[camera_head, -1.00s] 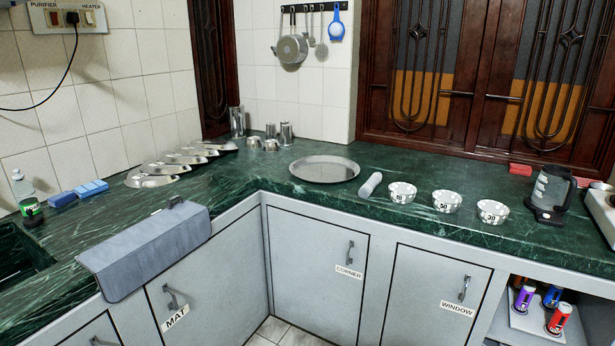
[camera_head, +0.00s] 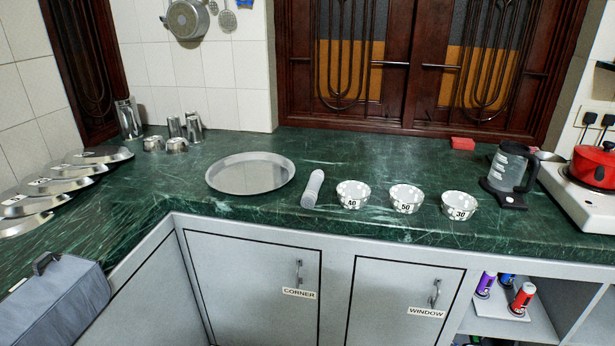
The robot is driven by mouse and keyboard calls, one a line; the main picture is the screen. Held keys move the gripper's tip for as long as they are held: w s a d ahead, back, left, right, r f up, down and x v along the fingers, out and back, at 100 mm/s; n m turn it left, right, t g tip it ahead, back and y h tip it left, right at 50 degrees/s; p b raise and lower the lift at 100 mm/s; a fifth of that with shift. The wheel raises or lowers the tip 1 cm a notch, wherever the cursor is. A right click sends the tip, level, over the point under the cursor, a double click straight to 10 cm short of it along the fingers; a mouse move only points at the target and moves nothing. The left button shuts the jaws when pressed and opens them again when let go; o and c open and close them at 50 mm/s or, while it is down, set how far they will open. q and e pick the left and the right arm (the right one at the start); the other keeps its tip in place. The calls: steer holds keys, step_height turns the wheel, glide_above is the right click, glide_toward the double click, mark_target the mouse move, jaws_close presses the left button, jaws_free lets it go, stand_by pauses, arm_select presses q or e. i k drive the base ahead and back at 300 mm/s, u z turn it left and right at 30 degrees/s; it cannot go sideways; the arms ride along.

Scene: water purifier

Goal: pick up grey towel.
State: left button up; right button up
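Neither of my grippers is in view.
Steel lids (camera_head: 50,187) lie at the left. A kettle (camera_head: 507,176) and a stove with a red pot (camera_head: 593,168) are at the right. Open shelves hold cans (camera_head: 522,298).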

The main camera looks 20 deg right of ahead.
mark_target(309, 201)
steer(key=z, duration=0.65)
steer(key=i, duration=0.85)
steer(key=z, duration=0.85)
